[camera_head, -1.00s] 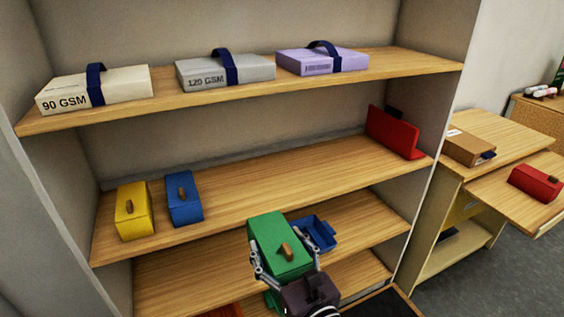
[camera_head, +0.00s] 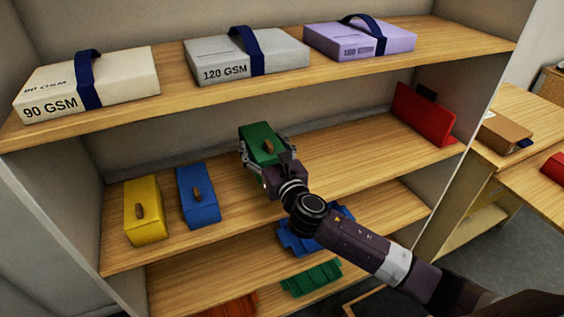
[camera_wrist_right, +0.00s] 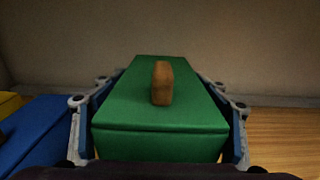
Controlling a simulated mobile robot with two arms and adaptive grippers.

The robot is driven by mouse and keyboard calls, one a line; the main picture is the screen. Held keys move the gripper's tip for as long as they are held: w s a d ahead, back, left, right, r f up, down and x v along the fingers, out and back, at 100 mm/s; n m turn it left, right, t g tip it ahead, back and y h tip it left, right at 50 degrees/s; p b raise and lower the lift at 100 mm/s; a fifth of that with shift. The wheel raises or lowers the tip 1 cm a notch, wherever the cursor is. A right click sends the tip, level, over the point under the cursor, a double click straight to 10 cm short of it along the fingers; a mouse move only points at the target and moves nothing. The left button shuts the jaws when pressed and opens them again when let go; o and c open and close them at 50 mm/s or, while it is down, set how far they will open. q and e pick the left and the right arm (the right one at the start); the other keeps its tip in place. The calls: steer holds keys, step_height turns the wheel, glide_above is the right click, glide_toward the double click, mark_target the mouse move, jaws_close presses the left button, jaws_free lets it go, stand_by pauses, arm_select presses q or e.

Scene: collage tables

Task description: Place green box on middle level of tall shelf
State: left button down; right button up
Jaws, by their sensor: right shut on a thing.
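The green box (camera_head: 262,140), with a brown knob on its lid, is over the middle level (camera_head: 335,160) of the tall shelf, right of the blue box. My right gripper (camera_head: 262,160) is shut on its two sides. In the right wrist view the green box (camera_wrist_right: 160,110) sits between the gripper's fingers (camera_wrist_right: 160,125), with the wooden shelf board to the right and the back wall behind. I cannot tell whether its underside touches the board. My left gripper is not in view.
A yellow box (camera_head: 146,212) and a blue box (camera_head: 198,196) stand at the left of the middle level. A red holder (camera_head: 422,115) stands at its right end. Paper packs, including the grey one (camera_head: 245,58), lie on the board above. The board between green box and red holder is clear.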

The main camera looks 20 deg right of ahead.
step_height(320, 180, down, 4)
steer(key=shift+s+r+b, duration=0.15)
steer(key=shift+r+b, duration=0.1)
steer(key=shift+b, duration=0.05)
steer(key=shift+f+b, duration=0.6)
steer(key=shift+f, duration=1.7)
steer(key=shift+f, duration=0.1)
steer(key=o, duration=1.3)
steer(key=shift+s, duration=0.25)
steer(key=s, duration=0.5)
steer(key=s+b, duration=0.1)
steer(key=s, duration=0.5)
steer(key=shift+s+d, duration=0.2)
steer(key=shift+s, duration=0.05)
